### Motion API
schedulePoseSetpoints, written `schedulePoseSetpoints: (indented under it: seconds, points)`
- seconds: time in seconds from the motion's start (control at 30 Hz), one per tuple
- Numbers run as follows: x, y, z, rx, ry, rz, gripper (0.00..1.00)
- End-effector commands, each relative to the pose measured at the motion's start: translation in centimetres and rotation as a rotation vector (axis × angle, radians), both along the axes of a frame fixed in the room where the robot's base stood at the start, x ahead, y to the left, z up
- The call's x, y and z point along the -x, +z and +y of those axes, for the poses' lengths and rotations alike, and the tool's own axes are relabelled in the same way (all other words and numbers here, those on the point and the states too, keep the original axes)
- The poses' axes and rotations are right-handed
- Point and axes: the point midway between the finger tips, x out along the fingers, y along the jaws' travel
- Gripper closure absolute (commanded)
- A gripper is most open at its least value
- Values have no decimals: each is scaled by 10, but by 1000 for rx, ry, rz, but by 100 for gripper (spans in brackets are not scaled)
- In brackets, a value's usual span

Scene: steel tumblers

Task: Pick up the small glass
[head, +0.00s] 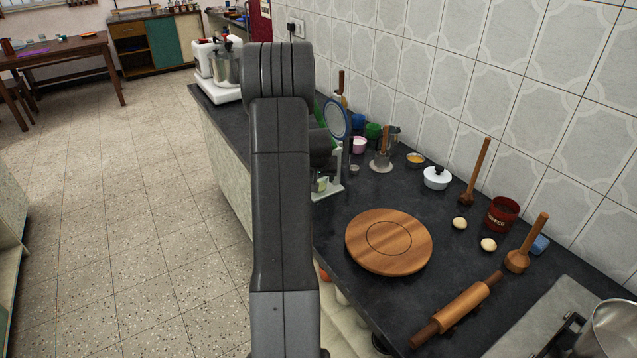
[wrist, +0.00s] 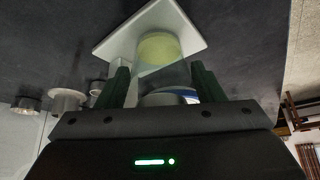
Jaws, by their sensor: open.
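In the wrist view, a clear glass (wrist: 167,73) shows between the two dark green fingers of my gripper (wrist: 160,82). Its far end is round and pale yellow-green, over a white square plate (wrist: 116,44). The fingers are apart, one on each side of the glass. I cannot tell whether either touches it. In the head view, my arm hides most of the gripper. A white stand (head: 333,188) with something pale green shows just right of my arm there.
A small metal cup (head: 354,171), a pink cup (head: 359,145) and a clear jug (head: 393,138) stand close by on the dark counter. A round wooden board (head: 389,262) lies nearer. Light cups (wrist: 66,100) show at the left of the wrist view. A tiled wall bounds the right.

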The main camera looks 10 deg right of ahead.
Motion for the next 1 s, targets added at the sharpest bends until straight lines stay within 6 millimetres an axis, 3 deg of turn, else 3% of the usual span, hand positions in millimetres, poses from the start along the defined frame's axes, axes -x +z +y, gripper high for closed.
schedulePoseSetpoints:
  seconds: [0.3,0.47,1.0]
  points:
    - [-2,-4,-1,0,0,0,40]
    - [-2,-3,0,0,0,0,72]
    - [-1,-3,0,1,1,-1,73]
